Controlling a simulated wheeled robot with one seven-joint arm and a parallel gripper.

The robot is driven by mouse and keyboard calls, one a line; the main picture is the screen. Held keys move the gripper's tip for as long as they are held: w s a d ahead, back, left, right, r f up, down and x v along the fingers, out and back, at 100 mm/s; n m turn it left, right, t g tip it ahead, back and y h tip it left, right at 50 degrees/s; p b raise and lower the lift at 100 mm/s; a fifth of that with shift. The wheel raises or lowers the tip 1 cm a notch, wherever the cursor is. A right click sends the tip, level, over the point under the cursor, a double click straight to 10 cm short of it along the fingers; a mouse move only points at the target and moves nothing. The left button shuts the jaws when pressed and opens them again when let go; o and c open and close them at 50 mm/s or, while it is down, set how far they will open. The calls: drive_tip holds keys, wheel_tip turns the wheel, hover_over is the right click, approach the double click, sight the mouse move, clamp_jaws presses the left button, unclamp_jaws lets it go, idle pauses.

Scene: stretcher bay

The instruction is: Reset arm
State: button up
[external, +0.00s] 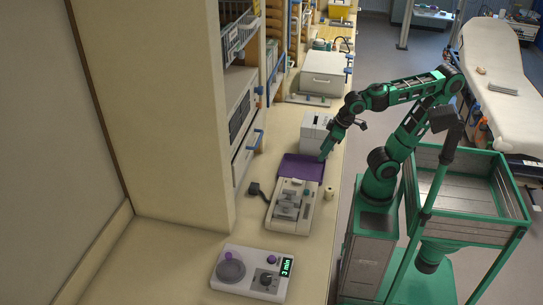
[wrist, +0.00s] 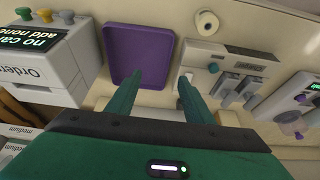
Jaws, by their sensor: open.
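My gripper (external: 325,150) is at the end of my green and black arm, above the counter's right edge. In the wrist view its two green fingers (wrist: 157,88) are spread apart with nothing between them. The gripper is open and empty. A purple tray (wrist: 139,52) lies flat and looks empty beyond the left finger; it also shows in the external view (external: 300,168) just below the gripper. Whether the fingertips touch the tray I cannot tell.
A white device with levers (external: 292,204) and a dial device with a display (external: 252,272) stand on the counter nearer the camera. A small white roll (external: 329,192) stands by the edge. A white box (external: 314,132) is behind the tray. A stretcher (external: 500,75) is at right.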

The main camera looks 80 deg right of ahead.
drive_tip(key=s+d+f+m+g, duration=0.1)
drive_tip(key=s+d+f+m, duration=0.1)
drive_tip(key=d, duration=0.5)
drive_tip(key=s+d+f+m+g, duration=0.2)
drive_tip(key=s+d+f, duration=0.3)
drive_tip(key=d, duration=0.3)
drive_tip(key=s+d+f+m+g, duration=0.1)
drive_tip(key=s+d+f+m, duration=0.1)
drive_tip(key=d, duration=0.5)
wheel_tip(320, 180, down, 2)
drive_tip(key=shift+s+d, duration=0.25)
drive_tip(key=shift+s, duration=0.6)
drive_tip(key=shift+w+f+g, duration=0.3)
drive_tip(key=shift+w, duration=0.5)
drive_tip(key=shift+s+r, duration=0.1)
drive_tip(key=shift+s, duration=0.05)
drive_tip(key=shift+c, duration=0.6)
